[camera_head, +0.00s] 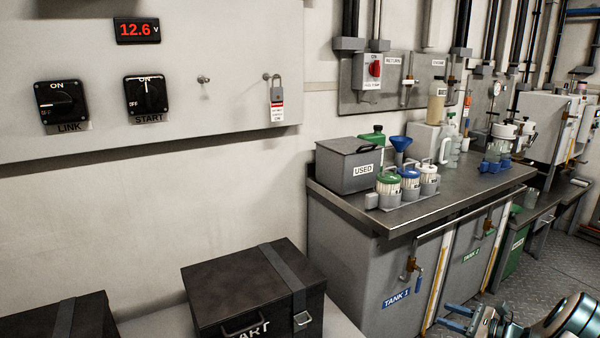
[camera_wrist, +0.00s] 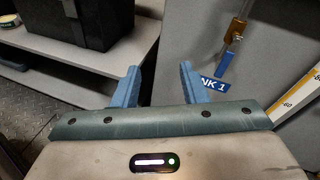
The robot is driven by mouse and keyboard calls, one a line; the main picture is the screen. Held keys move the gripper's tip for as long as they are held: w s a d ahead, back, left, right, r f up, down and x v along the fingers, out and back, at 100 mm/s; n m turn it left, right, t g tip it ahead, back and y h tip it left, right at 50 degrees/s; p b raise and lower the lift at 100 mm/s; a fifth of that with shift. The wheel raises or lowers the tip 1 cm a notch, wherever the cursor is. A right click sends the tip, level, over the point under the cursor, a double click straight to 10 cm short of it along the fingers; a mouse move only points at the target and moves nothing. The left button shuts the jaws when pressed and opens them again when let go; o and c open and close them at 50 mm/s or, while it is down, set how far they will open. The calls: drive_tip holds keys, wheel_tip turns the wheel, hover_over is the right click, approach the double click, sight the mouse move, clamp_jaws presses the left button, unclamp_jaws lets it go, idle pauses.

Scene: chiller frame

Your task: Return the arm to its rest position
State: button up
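My gripper (camera_head: 457,318) shows at the bottom right of the head view, low in front of the grey tank cabinet. In the wrist view its two blue fingers (camera_wrist: 161,88) stand apart with nothing between them. The gripper is open and empty. Part of my arm shows at the lower right corner of the head view. The grey front marked TANK 1 (camera_head: 372,275) is beyond the fingers, and its blue label (camera_wrist: 214,84) is partly hidden by the right finger in the wrist view.
A valve with a blue handle (camera_head: 418,280) sticks out from the cabinet near my gripper. A black strapped case (camera_head: 225,285) stands on a low bench at the left. The counter (camera_head: 455,188) holds a USED box (camera_head: 347,168) and several bottles. Open floor (camera_head: 550,262) lies at the right.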

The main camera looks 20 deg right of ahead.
drive_tip(key=w+a+r+n+g+p, duration=0.1)
drive_tip(key=a+r+n+g+p, duration=0.45)
drive_tip(key=a+r, duration=0.7)
drive_tip(key=a+r+n+g+p, duration=0.6)
drive_tip(key=a+r, duration=0.4)
drive_tip(key=a, duration=0.5)
drive_tip(key=s+a+r+n+h+p, duration=0.4)
drive_tip(key=s+a+r+n+p, duration=0.2)
drive_tip(key=s+a+r+n, duration=0.1)
drive_tip(key=s+a+r+n+h+p, duration=0.3)
drive_tip(key=s+a+r+n+p, duration=0.2)
drive_tip(key=s+a+r+n, duration=0.3)
drive_tip(key=s+r, duration=0.3)
drive_tip(key=r, duration=0.1)
drive_tip(key=shift+s+r+n+t+h+p, duration=0.2)
drive_tip(key=shift+r+n+t+h+p, duration=0.1)
drive_tip(key=shift+n+t+h+p, duration=0.1)
drive_tip(key=shift+a, duration=0.15)
